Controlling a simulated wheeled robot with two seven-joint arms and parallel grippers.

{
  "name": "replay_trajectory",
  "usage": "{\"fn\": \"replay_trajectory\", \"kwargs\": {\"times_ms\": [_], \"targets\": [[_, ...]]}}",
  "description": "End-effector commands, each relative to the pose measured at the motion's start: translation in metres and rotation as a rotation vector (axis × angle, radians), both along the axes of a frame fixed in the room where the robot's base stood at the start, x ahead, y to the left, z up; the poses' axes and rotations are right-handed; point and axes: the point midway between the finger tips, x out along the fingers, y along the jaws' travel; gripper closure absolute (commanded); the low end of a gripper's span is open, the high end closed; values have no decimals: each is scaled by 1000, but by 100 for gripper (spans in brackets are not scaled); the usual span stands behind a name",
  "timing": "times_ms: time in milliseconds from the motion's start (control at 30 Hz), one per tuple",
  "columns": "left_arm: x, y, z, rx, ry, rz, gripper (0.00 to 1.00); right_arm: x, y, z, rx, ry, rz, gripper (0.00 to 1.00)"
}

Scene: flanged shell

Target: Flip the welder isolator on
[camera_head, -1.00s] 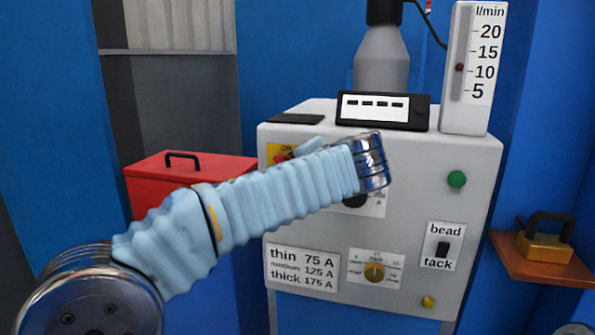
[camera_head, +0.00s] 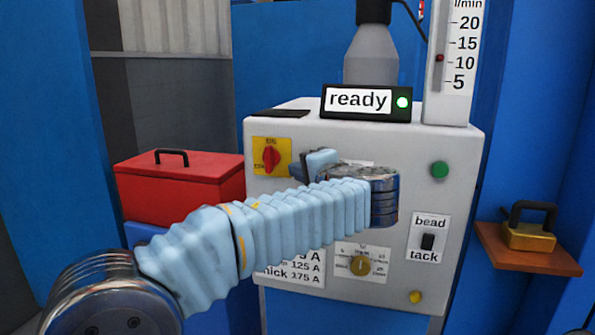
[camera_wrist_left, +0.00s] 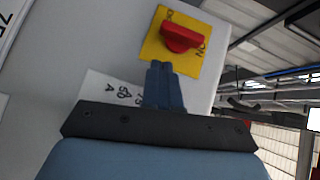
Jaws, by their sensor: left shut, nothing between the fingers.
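The welder isolator (camera_head: 270,157) is a red rotary handle on a yellow plate at the upper left of the welder's grey front. In the head view its handle stands upright, toward the ON mark at the top. In the left wrist view the isolator (camera_wrist_left: 182,38) lies just beyond the fingertips, its handle in line with the ON lettering. My left gripper (camera_head: 304,165) is shut and empty, a little right of the isolator and apart from it. Its closed fingers also show in the left wrist view (camera_wrist_left: 160,66). My right gripper is out of view.
A display (camera_head: 366,101) on the welder reads "ready" with a lit dot. The front also has a green button (camera_head: 439,170), a bead/tack switch (camera_head: 428,241) and a dial (camera_head: 361,265). A red toolbox (camera_head: 180,190) stands left, a padlock (camera_head: 530,235) on a shelf right.

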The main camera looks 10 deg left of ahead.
Motion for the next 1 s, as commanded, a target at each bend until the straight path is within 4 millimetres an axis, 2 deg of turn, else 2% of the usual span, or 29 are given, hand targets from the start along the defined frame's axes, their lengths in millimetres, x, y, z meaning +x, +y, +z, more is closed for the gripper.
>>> {"fn": "replay_trajectory", "kwargs": {"times_ms": [67, 600, 767, 1000], "targets": [[0, -2, 0, 1, -1, 1, 100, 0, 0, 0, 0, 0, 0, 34], [-63, -61, -1, 0, 0, -1, 100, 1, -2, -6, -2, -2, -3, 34], [-71, -68, 0, 0, 0, 1, 100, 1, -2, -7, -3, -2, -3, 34], [-72, -69, 0, 0, 0, 1, 100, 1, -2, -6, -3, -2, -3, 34]]}}
